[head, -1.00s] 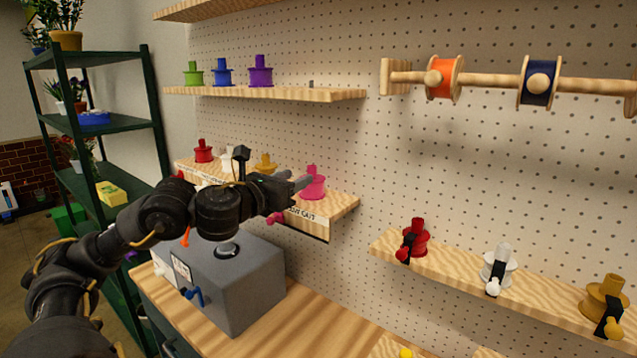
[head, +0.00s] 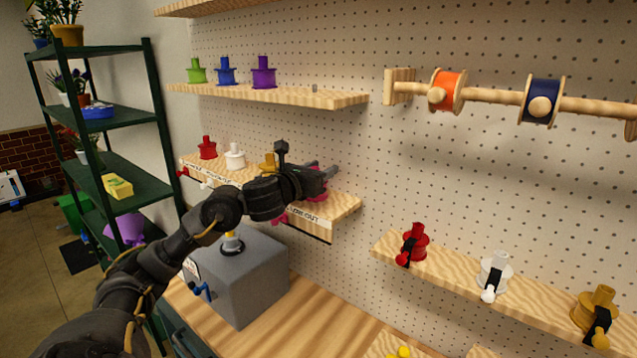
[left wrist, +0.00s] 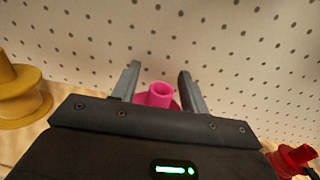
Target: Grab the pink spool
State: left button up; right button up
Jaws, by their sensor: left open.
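The pink spool (left wrist: 160,94) stands upright between the two open fingers of my left gripper (left wrist: 157,85) in the left wrist view. Its lower part is hidden behind the gripper body. In the head view the pink spool (head: 313,194) sits on the middle left shelf, mostly covered by my left gripper (head: 325,174). The fingers reach past the spool on both sides. I cannot tell whether they touch it. My right gripper is in neither view.
A yellow spool (left wrist: 20,90) stands left of the gripper, on the same shelf (head: 345,205) as red (head: 207,148) and white (head: 235,156) spools. The pegboard wall (head: 390,165) is close behind. A grey box (head: 250,280) stands on the bench below.

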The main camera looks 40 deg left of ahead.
pick_arm(q)
jog(key=shift+w, duration=0.2)
jog(key=shift+s, duration=0.15)
jog(key=shift+a, duration=0.1)
jog(key=shift+c, duration=0.7)
grip_shut()
jog(key=shift+r, duration=0.1)
